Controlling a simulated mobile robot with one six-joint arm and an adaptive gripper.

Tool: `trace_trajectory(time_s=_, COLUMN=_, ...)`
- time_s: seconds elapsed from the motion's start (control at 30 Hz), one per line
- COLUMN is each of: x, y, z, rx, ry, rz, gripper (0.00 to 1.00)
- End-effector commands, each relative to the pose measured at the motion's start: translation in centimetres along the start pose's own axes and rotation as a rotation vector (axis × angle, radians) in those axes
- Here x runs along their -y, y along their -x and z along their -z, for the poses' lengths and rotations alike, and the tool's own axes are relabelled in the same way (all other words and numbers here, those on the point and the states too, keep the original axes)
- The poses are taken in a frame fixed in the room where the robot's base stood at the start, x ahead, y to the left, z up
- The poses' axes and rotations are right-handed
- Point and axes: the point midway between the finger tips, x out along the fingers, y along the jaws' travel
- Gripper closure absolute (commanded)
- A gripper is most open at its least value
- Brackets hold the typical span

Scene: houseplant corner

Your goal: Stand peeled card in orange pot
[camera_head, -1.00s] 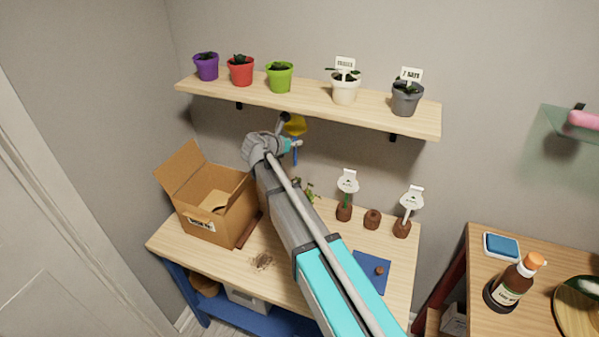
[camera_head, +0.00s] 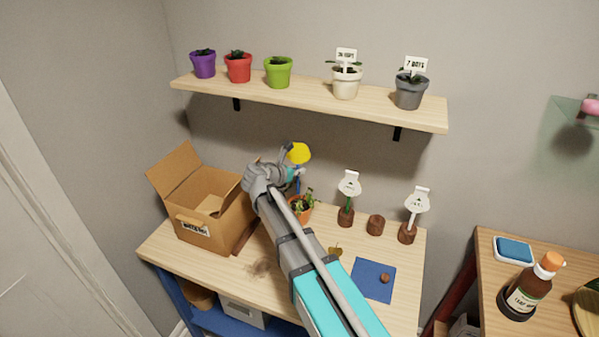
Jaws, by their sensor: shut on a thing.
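A yellow card (camera_head: 299,153) shows at the end of my gripper (camera_head: 291,168), which is shut on it. A thin blue piece (camera_head: 298,185) shows just below the gripper; I cannot tell whether it belongs to the card. The card is in the air, above the orange pot (camera_head: 304,213) in this view. The pot stands on the wooden bench with a green plant (camera_head: 302,199) in it. My arm hides the pot's left and lower side. I cannot tell the exact height of the card over the pot.
An open cardboard box (camera_head: 205,210) stands left of my arm. Brown stands hold white tags (camera_head: 349,184) (camera_head: 417,200) to the right. A blue mat (camera_head: 372,281) lies in front. The wall shelf (camera_head: 310,103), lined with several pots, runs above my gripper.

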Motion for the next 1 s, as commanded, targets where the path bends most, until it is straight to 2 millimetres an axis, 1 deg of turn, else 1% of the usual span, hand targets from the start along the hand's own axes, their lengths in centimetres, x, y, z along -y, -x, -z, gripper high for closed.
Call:
trace_trajectory(time_s=0.37, x=0.0, y=-0.2, z=0.6, rx=0.0, ry=0.0, rz=-0.001, gripper=1.0)
trace_trajectory(time_s=1.0, x=-0.1, y=-1.6, z=4.2, rx=0.0, ry=0.001, rz=-0.002, gripper=1.0)
